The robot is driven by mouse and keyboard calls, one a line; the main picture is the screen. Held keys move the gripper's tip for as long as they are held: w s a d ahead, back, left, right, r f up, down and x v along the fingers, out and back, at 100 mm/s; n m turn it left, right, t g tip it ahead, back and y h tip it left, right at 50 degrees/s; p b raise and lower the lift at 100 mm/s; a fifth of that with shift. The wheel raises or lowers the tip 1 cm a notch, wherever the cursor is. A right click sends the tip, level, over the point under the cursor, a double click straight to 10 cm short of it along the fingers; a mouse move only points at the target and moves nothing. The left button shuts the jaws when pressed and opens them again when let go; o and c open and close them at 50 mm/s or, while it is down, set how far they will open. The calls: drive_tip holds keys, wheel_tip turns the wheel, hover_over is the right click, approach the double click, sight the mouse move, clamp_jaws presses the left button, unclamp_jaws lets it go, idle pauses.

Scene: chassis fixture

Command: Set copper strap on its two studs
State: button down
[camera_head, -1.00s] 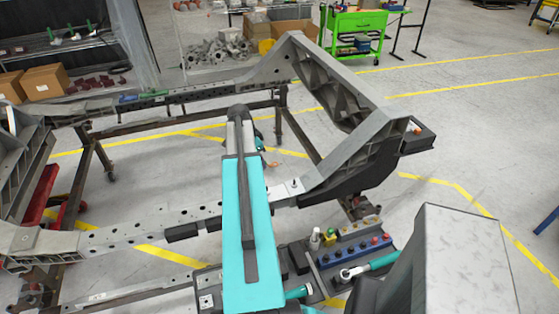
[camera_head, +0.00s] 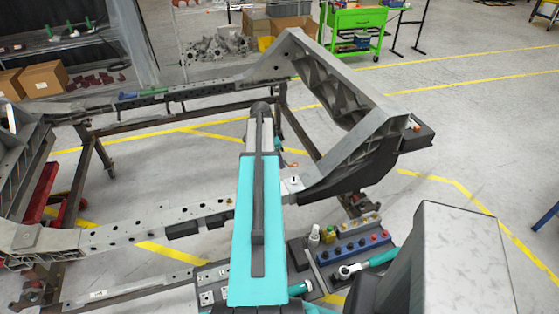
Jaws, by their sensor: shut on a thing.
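The copper strap (camera_head: 291,165) shows as a small orange-brown end just right of my arm, above the floor beyond the near chassis rail. My gripper (camera_head: 284,152) is mostly hidden behind my teal and grey arm; only a bit of it shows beside the strap, and it is shut on it. The near rail of the grey chassis (camera_head: 150,227) runs across below the strap. A small upright stud (camera_head: 294,181) stands on a light plate on this rail, right of my arm. I cannot make out a second stud; my arm covers part of the rail.
A tray with a blue socket rack (camera_head: 352,249), a teal-handled ratchet (camera_head: 365,264) and small bottles (camera_head: 315,234) sits in front of the rail. The raised chassis end (camera_head: 350,100) rises at the right. A green cart (camera_head: 355,22) stands far back. Open floor lies right.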

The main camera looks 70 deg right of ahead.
drive_tip(key=shift+f+b, duration=1)
drive_tip(key=shift+f, duration=1.6)
drive_tip(key=shift+w+a+b, duration=0.1)
drive_tip(key=shift+b, duration=0.35)
drive_tip(key=shift+f+b, duration=1.75)
drive_tip(key=shift+f, duration=0.45)
idle(1.6)
drive_tip(key=c, duration=1.6)
unclamp_jaws()
drive_tip(key=shift+r, duration=0.1)
